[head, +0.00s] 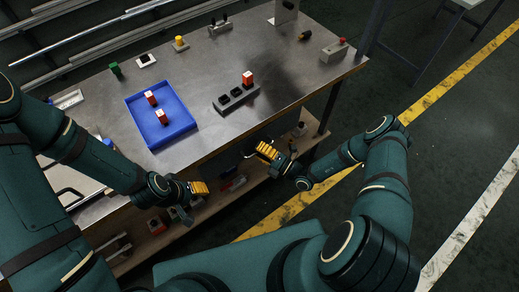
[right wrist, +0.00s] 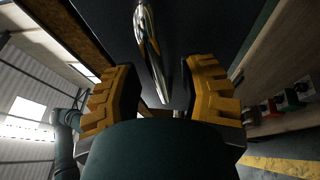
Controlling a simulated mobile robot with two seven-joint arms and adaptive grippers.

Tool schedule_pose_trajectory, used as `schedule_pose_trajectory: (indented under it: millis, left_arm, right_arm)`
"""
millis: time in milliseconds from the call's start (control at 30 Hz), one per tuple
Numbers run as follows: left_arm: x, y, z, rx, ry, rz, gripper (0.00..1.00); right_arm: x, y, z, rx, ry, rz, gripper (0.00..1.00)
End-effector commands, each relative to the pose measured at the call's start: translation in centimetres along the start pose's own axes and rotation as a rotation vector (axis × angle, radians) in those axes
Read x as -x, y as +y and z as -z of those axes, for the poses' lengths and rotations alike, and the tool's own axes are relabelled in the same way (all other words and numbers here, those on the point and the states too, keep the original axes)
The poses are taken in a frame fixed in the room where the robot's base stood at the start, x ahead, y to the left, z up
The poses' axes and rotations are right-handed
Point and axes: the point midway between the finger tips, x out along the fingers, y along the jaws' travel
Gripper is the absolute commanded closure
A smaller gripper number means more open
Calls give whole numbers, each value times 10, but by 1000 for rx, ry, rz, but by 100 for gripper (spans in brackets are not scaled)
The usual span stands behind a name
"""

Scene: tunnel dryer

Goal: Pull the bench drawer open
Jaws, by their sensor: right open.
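The bench (head: 206,75) has a bare metal top and crosses the head view. Its drawer is mostly hidden under the front edge there. In the right wrist view a shiny metal bar handle (right wrist: 149,45) stands out from a dark front (right wrist: 195,30), which looks like the drawer's. My right gripper (head: 267,152) is at the bench's front edge, with its yellow fingers apart. In the right wrist view the handle runs into the gap between these fingers (right wrist: 160,95); contact cannot be seen. My left gripper (head: 200,188) is in front of the bench, left of the right one; its finger gap is unclear.
On the bench top are a blue tray (head: 181,130) with red-and-white blocks, a dark holder (head: 228,102) with another such block, and several small parts at the back. A lower shelf (head: 165,240) holds loose items. Open floor with a yellow line (head: 440,88) lies right.

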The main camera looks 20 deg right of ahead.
Motion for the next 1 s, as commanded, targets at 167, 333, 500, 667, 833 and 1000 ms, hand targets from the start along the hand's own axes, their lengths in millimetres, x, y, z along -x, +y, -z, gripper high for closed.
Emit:
schedule_pose_trajectory:
  millis: [167,333,500,667,833,1000]
  left_arm:
    - [0,0,0,0,0,0,47]
    - [0,0,0,0,0,0,47]
    - [0,0,0,0,0,0,47]
    - [0,0,0,0,0,0,47]
    - [0,0,0,0,0,0,47]
    - [1,0,0,0,0,0,47]
  right_arm:
    - [-2,0,0,0,0,0,59]
    - [-1,0,0,0,0,0,74]
    - [-1,0,0,1,0,0,100]
    - [-1,0,0,1,0,0,100]
    - [3,1,1,0,-1,0,100]
    - [24,5,9,-1,-2,1,100]
